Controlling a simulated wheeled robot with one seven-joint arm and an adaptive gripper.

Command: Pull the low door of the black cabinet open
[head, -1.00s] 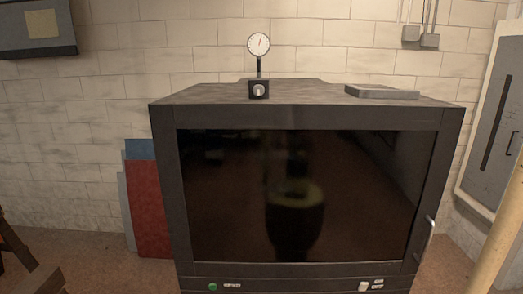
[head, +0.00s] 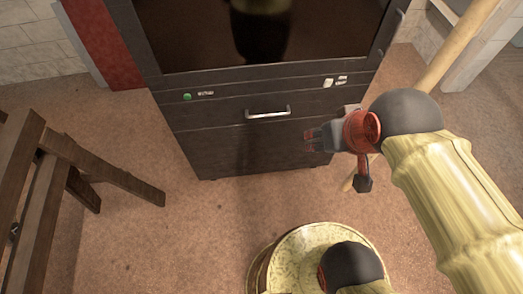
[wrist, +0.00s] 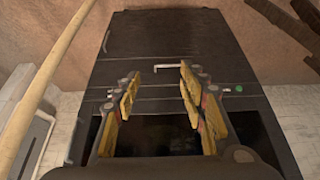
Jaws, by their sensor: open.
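The black cabinet (head: 160,75) stands ahead of me. Its low door (head: 235,155) is the plain dark panel at the bottom, and it looks shut. In the wrist view the low door (wrist: 160,33) is at the top, with a thin upright metal handle (wrist: 106,40) by its left edge. I cannot make out this handle in the head view, where my arm and gripper cover that side. My gripper (head: 308,140) is in front of the door's right part. In the wrist view its yellow-padded fingers (wrist: 160,74) are spread and empty, apart from the handle.
A drawer front with a horizontal bar handle (head: 268,113) is above the low door. A control strip with a green button (head: 187,97) is above that. A wooden trestle (head: 70,165) stands at left, and a pale pole (head: 455,50) at right. Floor before the cabinet is clear.

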